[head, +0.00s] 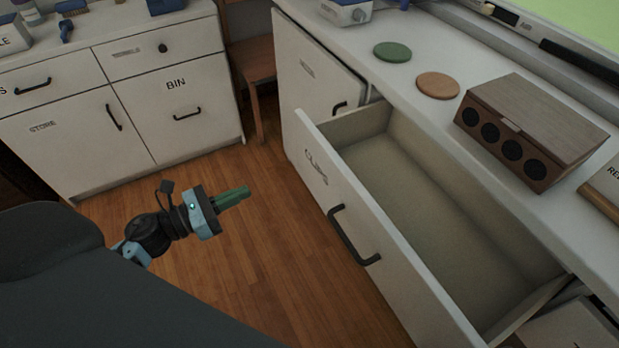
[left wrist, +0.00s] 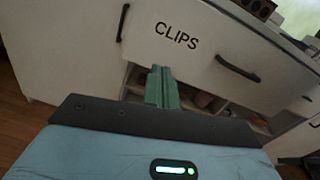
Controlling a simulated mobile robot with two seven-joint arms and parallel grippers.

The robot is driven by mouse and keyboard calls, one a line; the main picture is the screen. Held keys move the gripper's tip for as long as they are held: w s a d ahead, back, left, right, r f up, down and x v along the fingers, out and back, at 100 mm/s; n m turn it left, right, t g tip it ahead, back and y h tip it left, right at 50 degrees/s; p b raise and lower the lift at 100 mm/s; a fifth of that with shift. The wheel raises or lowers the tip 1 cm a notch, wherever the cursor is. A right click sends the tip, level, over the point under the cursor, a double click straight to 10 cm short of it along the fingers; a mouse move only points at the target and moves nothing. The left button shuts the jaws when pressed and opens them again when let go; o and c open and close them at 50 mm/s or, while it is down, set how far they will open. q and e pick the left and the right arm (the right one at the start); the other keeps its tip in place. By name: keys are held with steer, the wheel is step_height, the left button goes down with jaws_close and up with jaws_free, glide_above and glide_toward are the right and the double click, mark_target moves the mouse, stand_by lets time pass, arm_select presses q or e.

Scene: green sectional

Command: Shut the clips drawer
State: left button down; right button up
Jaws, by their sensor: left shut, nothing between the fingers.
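The clips drawer (head: 390,255) is pulled far out from the white counter on the right, and its inside (head: 430,210) looks empty. Its front carries the word CLIPS and a dark bar handle (head: 350,237). My left gripper (head: 244,192) has green fingers, shut and empty, and is to the left of the drawer front, apart from it. In the left wrist view the drawer front (left wrist: 215,55) with its handle (left wrist: 238,68) is ahead of the shut fingers (left wrist: 160,72). My right gripper does not show.
A brown box with round dark holes (head: 535,125), a green disc (head: 393,52) and an orange disc (head: 438,85) are on the countertop. Another door (head: 315,75) beside the drawer stands slightly out. White cabinets (head: 120,110) line the left. Wooden floor (head: 240,255) lies clear between.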

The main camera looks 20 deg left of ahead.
mark_target(310, 164)
arm_select(q)
steer(key=w+d, duration=0.2)
steer(key=w, duration=0.1)
steer(key=w+d+m+p, duration=0.1)
steer(key=w+d, duration=0.2)
steer(key=w, duration=0.1)
steer(key=w+d+m+p, duration=0.1)
steer(key=w+d, duration=0.2)
steer(key=w, duration=0.1)
steer(key=shift+w+d+r+g+h, duration=0.1)
steer(key=shift+w+r+g+h, duration=0.1)
steer(key=shift+g+h, duration=0.15)
steer(key=shift+w+d+f, duration=0.1)
steer(key=shift+w+d, duration=0.15)
steer(key=shift+w, duration=0.05)
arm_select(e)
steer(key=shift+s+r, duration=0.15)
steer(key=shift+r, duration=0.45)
